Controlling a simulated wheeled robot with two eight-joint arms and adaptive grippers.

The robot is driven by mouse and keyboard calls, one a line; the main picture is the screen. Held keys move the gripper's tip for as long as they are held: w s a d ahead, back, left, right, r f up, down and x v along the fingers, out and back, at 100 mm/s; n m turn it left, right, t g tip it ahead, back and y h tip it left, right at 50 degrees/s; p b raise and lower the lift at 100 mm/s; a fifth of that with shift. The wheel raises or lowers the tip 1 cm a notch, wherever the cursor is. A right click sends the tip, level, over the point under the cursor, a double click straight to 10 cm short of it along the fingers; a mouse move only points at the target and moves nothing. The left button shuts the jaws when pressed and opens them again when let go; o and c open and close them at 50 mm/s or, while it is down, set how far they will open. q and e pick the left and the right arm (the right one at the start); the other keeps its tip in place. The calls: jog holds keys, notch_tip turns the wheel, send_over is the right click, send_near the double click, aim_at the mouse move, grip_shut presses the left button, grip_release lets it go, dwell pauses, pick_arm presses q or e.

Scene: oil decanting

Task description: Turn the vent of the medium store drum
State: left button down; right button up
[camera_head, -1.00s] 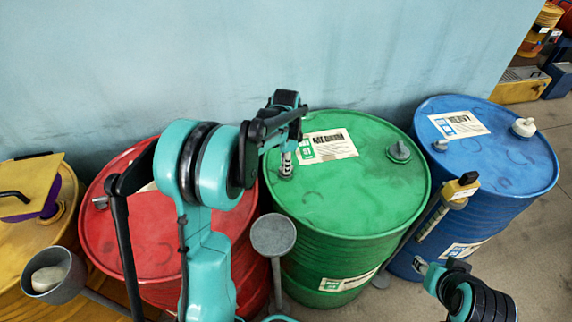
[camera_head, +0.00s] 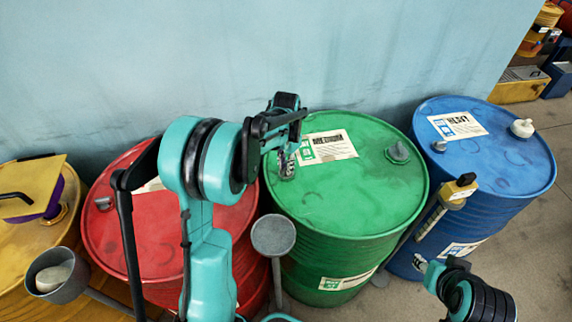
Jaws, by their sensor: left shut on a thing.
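The medium store drum (camera_head: 345,205) is green, with a white label reading MEDIUM on its lid. My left gripper (camera_head: 286,160) reaches over from the left and points down at the lid's left side. It is shut on the small grey vent (camera_head: 287,172) there; the fingers hide most of it. A larger grey plug (camera_head: 398,152) stands at the lid's right side. My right gripper (camera_head: 430,270) is at the lower right, in front of the blue drum, clear of the green one; its jaw opening is not readable.
A blue drum (camera_head: 490,165) labelled HEAVY stands right. A yellow drum (camera_head: 30,240) is far left, near a grey cup (camera_head: 70,290). A grey round disc (camera_head: 273,235) and a yellow-topped tool (camera_head: 460,190) stand in front.

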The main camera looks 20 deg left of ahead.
pick_arm(q)
jog(key=n, duration=0.5)
jog(key=shift+n+p, duration=0.3)
jog(key=shift+n, duration=0.1)
jog(key=n, duration=0.4)
jog(key=shift+n, duration=0.3)
jog(key=c, duration=1.5)
grip_release()
jog(key=shift+c, duration=0.2)
notch_tip(320, 180, up, 12)
